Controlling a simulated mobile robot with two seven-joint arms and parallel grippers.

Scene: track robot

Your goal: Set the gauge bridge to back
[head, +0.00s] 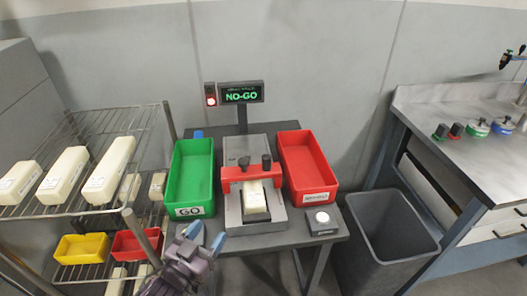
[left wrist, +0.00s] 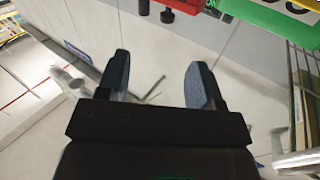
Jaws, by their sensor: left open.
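The gauge fixture (head: 234,151) stands on the bench in the middle of the head view, with a red gauge bridge (head: 233,174) across it. Black knobs (head: 266,161) rise from the bridge area. A cream block (head: 255,205) lies at the front of the fixture, its rear end at the bridge. My left gripper (head: 207,236) is open and empty, in front of the bench and left of the fixture, apart from the bridge. Its spread fingers (left wrist: 158,72) show in the left wrist view, with nothing between them. My right gripper is not in view.
A green GO bin (head: 193,174) and a red bin (head: 306,160) flank the fixture. A display (head: 241,93) reads NO-GO beside a red lamp. A button box (head: 321,221) sits front right. A wire rack (head: 85,140) is left; a grey bin (head: 390,225) right.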

